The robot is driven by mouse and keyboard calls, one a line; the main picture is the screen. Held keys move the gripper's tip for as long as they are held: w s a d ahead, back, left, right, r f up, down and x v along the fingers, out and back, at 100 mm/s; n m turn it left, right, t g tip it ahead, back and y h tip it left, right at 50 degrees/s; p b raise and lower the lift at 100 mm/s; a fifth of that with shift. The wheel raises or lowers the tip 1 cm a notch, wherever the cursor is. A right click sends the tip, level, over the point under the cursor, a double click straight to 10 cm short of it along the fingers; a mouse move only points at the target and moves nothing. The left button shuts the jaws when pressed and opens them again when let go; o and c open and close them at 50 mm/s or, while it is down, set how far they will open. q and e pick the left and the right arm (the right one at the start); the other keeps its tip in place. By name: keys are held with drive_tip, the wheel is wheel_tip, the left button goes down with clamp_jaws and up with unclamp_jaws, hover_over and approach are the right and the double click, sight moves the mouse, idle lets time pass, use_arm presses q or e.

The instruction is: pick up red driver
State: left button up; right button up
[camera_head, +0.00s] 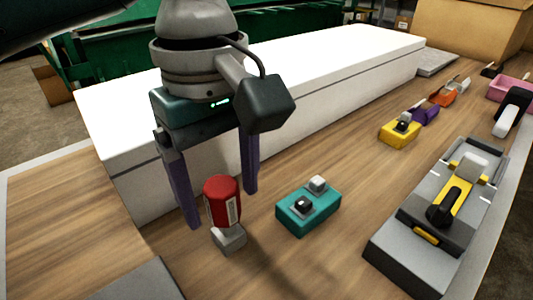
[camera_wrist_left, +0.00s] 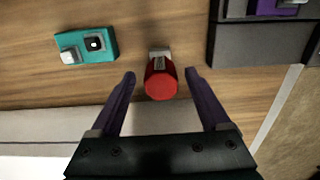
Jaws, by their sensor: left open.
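The red driver (camera_head: 222,203) stands upright on the wooden bench, with a red rounded top, a pale label on its side and a grey block-like foot. It also shows between the fingertips in the left wrist view (camera_wrist_left: 160,82). My left gripper (camera_head: 222,208) points down over it, open, with one purple finger on each side. In the left wrist view there are gaps between the driver and both fingers. I cannot tell exactly how far down the fingers reach along it. My right gripper is not in view.
A teal block with switches (camera_head: 308,208) stands close to the right of the driver. A long white box (camera_head: 300,85) lies behind the gripper. A grey tool with a yellow part (camera_head: 415,250), a yellow block (camera_head: 399,134) and a pink bin (camera_head: 508,89) are farther right.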

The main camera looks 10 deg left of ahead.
sight(226, 226)
use_arm(q)
wheel_tip(226, 226, down, 6)
drive_tip(key=shift+s+f+b, duration=0.15)
drive_tip(key=shift+b, duration=0.7)
clamp_jaws()
